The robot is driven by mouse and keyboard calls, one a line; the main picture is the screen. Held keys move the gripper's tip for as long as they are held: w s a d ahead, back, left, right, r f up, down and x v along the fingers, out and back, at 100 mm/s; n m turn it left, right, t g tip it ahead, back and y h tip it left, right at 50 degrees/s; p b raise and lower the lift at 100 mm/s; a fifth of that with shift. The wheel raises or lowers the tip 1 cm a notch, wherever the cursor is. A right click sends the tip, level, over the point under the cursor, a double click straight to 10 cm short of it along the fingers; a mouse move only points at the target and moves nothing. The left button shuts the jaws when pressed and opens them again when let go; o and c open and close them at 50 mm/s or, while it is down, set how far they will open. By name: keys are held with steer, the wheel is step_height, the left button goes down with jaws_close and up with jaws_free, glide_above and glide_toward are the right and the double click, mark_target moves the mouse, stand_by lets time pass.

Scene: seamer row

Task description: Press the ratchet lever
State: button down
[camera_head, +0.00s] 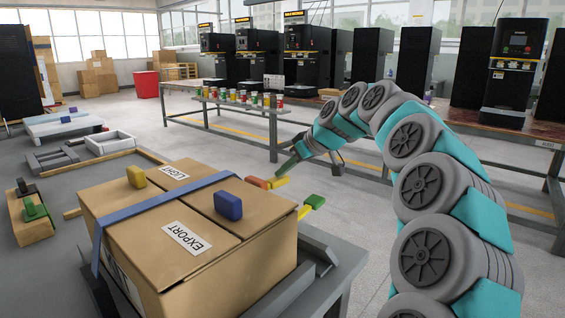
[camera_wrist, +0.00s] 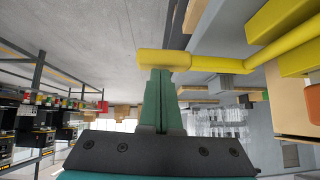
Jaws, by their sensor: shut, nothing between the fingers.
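A lever with an orange part and a yellow end (camera_head: 279,182) sticks out past the far right edge of the strapped cardboard box (camera_head: 250,262), near the end of the blue strap (camera_head: 150,203). I take it for the ratchet lever. My gripper (camera_head: 285,168) is just above and right of its yellow end. In the wrist view my gripper's green fingers (camera_wrist: 160,73) are shut and empty. Their tips overlap a yellow bar (camera_wrist: 205,63) with a thicker rounded end. I cannot tell whether they touch it.
A second handle, green and yellow (camera_head: 314,202), projects nearer the front on the box's right side. A table with cans (camera_head: 240,103) stands behind.

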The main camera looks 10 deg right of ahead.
steer(key=shift+d+f+m+g+y, duration=0.1)
steer(key=shift+f+m+g+y, duration=0.25)
steer(key=shift+f+y, duration=0.45)
steer(key=shift+f, duration=0.25)
steer(key=s+d+r, duration=0.2)
steer(key=r, duration=0.3)
steer(key=s+d+r, duration=0.2)
steer(key=d+r, duration=0.1)
steer(key=r, duration=0.3)
steer(key=shift+s+d+r, duration=0.25)
steer(key=shift+s+r, duration=0.05)
steer(key=shift+h, duration=0.3)
stand_by(0.6)
